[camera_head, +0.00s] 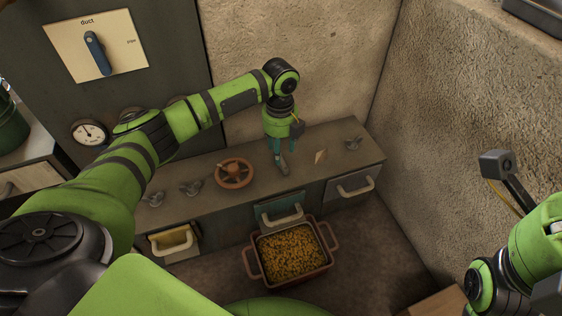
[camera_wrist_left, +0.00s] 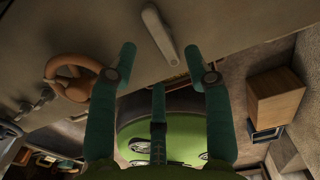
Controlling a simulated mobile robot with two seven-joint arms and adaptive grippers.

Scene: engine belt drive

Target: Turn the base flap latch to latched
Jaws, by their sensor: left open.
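A grey lever (camera_head: 284,165), apparently the base flap latch, stands on top of the low grey bench. It also shows in the left wrist view (camera_wrist_left: 160,32), where its free end points down between the fingertips. My left gripper (camera_head: 280,150) points down over the lever with teal fingers spread. In the left wrist view the gripper (camera_wrist_left: 161,57) is open, with a gap visible on both sides of the lever. Contact cannot be told from the head view. A teal flap (camera_head: 278,208) with a pale handle is on the bench front below.
The bench (camera_head: 225,202) carries a rust-coloured handwheel (camera_head: 233,174), small wing knobs (camera_head: 190,188) and a pale pointed piece (camera_head: 320,156). A grey drawer (camera_head: 350,188) is at right. A red bin of yellow bits (camera_head: 292,254) stands on the floor. A plastered wall closes the right.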

